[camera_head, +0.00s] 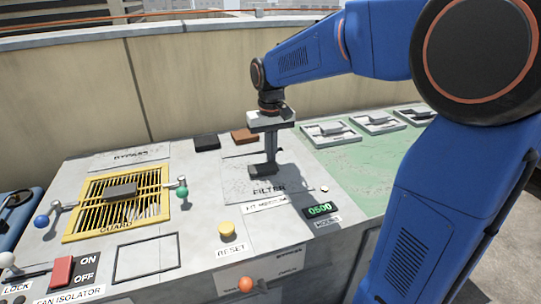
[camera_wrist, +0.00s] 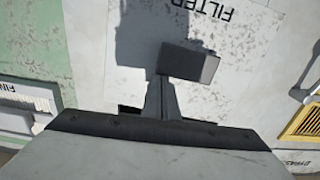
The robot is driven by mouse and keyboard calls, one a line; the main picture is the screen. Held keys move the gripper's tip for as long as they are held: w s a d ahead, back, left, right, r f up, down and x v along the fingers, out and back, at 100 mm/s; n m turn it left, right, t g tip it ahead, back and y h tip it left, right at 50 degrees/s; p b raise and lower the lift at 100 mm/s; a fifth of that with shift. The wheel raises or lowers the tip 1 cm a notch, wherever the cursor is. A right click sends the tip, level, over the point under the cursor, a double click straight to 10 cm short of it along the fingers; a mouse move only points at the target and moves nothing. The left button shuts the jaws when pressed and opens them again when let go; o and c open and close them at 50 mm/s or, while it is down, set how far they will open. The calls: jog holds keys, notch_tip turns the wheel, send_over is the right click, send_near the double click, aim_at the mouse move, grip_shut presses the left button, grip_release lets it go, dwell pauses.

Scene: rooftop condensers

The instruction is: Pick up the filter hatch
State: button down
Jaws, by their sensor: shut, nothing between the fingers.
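The filter hatch (camera_head: 236,187) is a flat grey panel marked FILTER, lying on the grey console top. A dark block-shaped handle (camera_head: 262,171) stands on it. In the wrist view the hatch (camera_wrist: 240,45) is pale, and the handle (camera_wrist: 190,63) is a dark grey block just beyond the fingertips. My gripper (camera_head: 271,158) points down over the hatch at the handle. Its fingers (camera_wrist: 162,95) are together with nothing held. I cannot tell whether the fingertips touch the handle. The gripper hides part of the hatch's far side.
A yellow guard grille (camera_head: 118,205) is at left, between levers with a blue knob (camera_head: 41,221) and a green knob (camera_head: 182,191). A black block (camera_head: 206,142) and a brown block (camera_head: 243,135) lie behind. A yellow reset button (camera_head: 227,229) and a display (camera_head: 319,209) are in front.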

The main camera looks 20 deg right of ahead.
jog(key=w, duration=0.2)
jog(key=w+r, duration=0.1)
jog(key=w, duration=0.1)
notch_tip(320, 180, up, 8)
jog(key=shift+r, duration=0.15)
jog(key=c, duration=2.3)
grip_release()
jog(key=shift+r, duration=0.25)
jog(key=o, duration=0.5)
jog(key=shift+s+a+r, duration=0.1)
jog(key=shift+r, duration=0.05)
jog(key=o, duration=0.7)
jog(key=a+n, duration=0.1)
jog(key=s+a+r+n+h, duration=0.1)
jog(key=n, duration=0.1)
jog(key=s+a+n, duration=0.1)
jog(key=n, duration=0.1)
jog(key=shift+a+r, duration=0.25)
jog(key=shift+a, duration=0.1)
jog(key=s+a+r+n+h, duration=0.35)
jog(key=a+n, duration=0.25)
jog(key=n, duration=0.6)
send_over(262, 167)
jog(key=a, duration=0.2)
jog(key=f, duration=1)
jog(key=shift+a, duration=0.2)
jog(key=shift+x, duration=2.65)
